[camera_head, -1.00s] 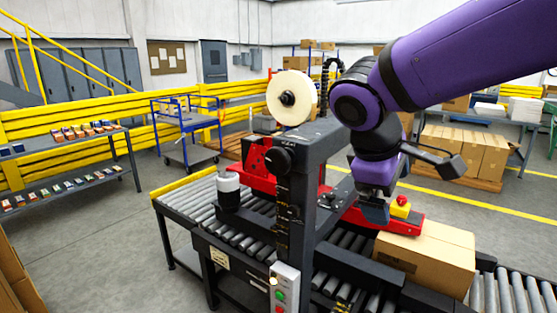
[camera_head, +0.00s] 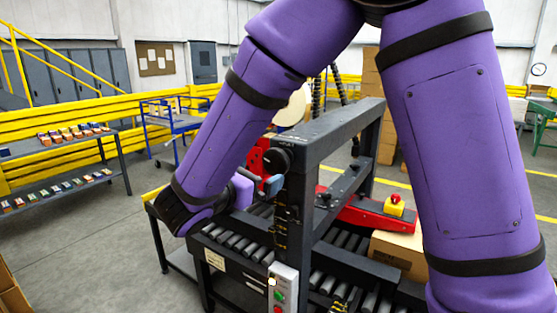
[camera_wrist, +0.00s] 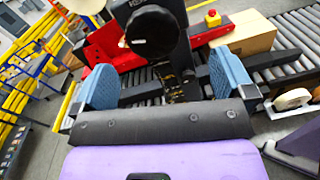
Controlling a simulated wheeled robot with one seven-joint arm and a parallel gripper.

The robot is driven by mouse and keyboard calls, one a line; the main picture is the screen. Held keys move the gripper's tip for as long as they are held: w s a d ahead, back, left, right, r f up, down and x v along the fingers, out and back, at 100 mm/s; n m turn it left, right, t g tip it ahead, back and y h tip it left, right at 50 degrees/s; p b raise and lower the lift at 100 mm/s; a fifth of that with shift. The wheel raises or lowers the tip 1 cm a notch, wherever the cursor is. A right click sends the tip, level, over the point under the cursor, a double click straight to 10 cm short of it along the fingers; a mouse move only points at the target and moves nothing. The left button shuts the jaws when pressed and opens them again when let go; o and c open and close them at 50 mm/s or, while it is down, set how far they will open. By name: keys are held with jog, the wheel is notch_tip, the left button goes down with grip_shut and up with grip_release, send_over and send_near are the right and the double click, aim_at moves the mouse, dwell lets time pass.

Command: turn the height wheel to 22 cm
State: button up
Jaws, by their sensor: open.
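The height wheel is a round black knob (camera_head: 283,158) on the near post of the black sealing machine. In the wrist view the wheel (camera_wrist: 152,32) is large, above the gap between my fingers. My gripper (camera_head: 270,186) is just below and left of the wheel in the head view, beside the post. In the wrist view my gripper (camera_wrist: 164,84) is open, its two blue pads wide apart with nothing between them touching. The post's yellow marks (camera_head: 281,228) are too small to read.
A control box (camera_head: 283,288) with green and red buttons hangs on the near side. A tape roll (camera_wrist: 292,98) shows in the wrist view.

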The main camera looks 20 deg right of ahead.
aim_at(280, 159)
jog(key=x, duration=0.7)
jog(key=w+x, duration=0.1)
jog(key=x, duration=0.2)
jog(key=shift+a, duration=0.15)
jog(key=c, duration=0.9)
